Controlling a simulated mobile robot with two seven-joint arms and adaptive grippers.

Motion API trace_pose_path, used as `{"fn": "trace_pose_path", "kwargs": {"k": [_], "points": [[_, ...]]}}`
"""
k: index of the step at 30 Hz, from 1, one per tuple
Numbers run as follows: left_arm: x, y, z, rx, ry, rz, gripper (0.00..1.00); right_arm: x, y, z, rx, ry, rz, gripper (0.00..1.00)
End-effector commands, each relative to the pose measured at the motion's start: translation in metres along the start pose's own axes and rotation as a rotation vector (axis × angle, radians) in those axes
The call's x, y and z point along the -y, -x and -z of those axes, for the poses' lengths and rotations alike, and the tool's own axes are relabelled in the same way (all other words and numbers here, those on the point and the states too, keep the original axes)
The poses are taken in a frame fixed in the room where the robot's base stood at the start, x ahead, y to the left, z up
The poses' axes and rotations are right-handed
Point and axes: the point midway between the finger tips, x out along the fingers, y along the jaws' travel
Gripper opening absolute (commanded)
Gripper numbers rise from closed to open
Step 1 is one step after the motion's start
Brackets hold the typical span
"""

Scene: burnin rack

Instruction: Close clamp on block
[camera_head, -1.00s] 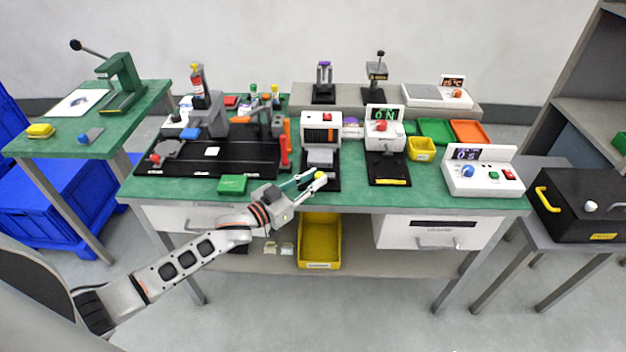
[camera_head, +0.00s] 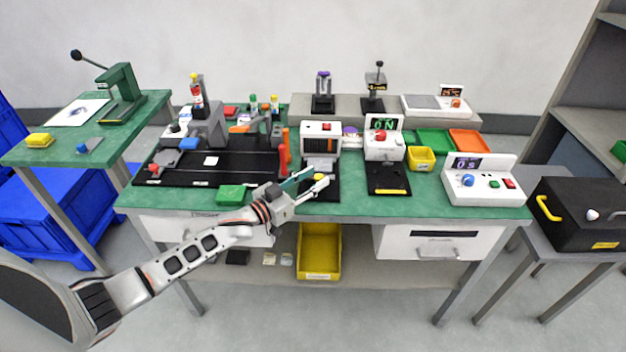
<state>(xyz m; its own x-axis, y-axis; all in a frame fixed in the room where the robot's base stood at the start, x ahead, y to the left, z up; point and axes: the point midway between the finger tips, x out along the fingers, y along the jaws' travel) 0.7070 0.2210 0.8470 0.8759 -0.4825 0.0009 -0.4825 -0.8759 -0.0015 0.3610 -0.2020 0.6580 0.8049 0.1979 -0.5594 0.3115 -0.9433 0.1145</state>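My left gripper (camera_head: 316,181) reaches over the front edge of the green bench. Its fingers look spread, and a small yellow part shows between or just behind them; I cannot tell if they touch it. A grey block (camera_head: 319,164) lies behind the fingers on a black base, in front of the white unit with a red display (camera_head: 320,137). An upright orange handle (camera_head: 285,150) stands left of it, at the black board's right edge. I cannot tell which part is the clamp or its exact state. My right gripper is not in view.
A green block (camera_head: 231,194) sits on the bench left of my gripper. A black board (camera_head: 238,172) fills the bench's left half. A white ON unit (camera_head: 384,144) stands right. A yellow bin (camera_head: 319,269) is below. The bench front right of the gripper is clear.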

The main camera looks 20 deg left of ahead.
Motion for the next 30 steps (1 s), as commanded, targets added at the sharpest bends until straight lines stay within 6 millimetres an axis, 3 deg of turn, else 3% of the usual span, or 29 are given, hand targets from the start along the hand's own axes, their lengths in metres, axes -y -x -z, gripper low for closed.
{"fn": "trace_pose_path", "kwargs": {"k": [7, 21, 30], "points": [[-0.001, 0.016, -0.002, 0.002, 0.001, -0.001, 0.34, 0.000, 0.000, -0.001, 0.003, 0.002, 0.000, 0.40], [0.000, 0.102, -0.001, 0.001, 0.001, 0.000, 0.34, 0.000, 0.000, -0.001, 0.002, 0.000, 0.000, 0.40], [0.000, 0.120, 0.000, 0.000, 0.000, 0.000, 0.34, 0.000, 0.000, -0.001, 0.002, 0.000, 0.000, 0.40]]}}
